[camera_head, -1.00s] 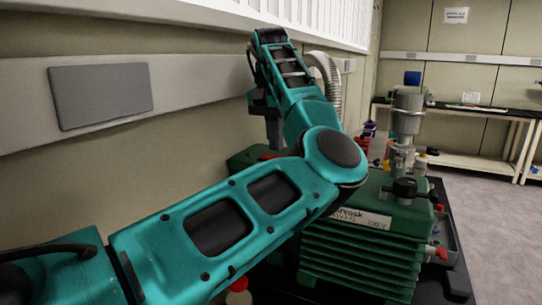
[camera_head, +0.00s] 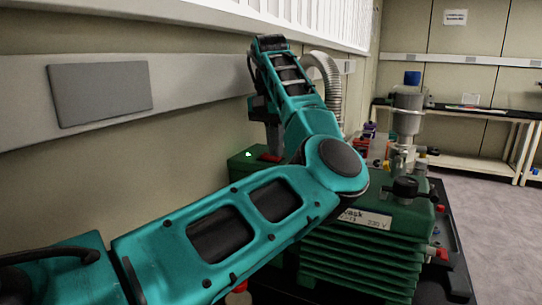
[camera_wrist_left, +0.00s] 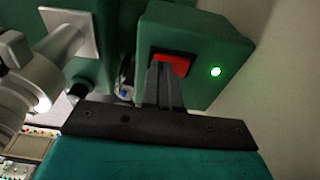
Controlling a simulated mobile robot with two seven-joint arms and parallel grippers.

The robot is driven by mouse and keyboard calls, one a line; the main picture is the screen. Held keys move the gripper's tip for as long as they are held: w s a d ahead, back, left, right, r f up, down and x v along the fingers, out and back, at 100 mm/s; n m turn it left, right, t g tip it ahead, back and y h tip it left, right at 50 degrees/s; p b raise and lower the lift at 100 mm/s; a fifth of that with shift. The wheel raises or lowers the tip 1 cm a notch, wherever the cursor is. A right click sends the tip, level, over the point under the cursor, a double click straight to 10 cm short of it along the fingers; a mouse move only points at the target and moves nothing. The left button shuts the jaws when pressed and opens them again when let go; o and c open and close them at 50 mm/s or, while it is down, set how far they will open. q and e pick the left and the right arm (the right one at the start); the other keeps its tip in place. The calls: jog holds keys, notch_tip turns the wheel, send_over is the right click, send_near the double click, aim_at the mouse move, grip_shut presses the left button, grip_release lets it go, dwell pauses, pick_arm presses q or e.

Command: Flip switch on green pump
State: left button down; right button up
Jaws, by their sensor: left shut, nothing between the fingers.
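The green pump (camera_head: 365,235) stands below and behind my left arm, which hides part of it. Its green switch box (camera_head: 240,165) is near the wall and also shows in the wrist view (camera_wrist_left: 205,45). The red switch (camera_wrist_left: 172,62) is on the face of this box, beside a lit green lamp (camera_wrist_left: 216,72). The lamp also glows in the head view (camera_head: 248,154). My left gripper (camera_wrist_left: 163,66) is shut and empty, its fingertips at the red switch and covering part of it. I cannot tell whether they touch. My right gripper is not in view.
The wall with a grey panel (camera_head: 100,92) is close on the left. A ribbed hose (camera_head: 332,85) rises behind my arm. A metal cylinder fitting (camera_head: 407,115) stands on the pump side. A bench (camera_head: 490,112) is at the back; the floor at right is clear.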

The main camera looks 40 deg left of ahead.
pick_arm(q)
jog(key=shift+r+p, duration=0.9)
jog(key=shift+r, duration=0.5)
notch_tip(320, 180, up, 4)
jog(key=shift+r, duration=0.1)
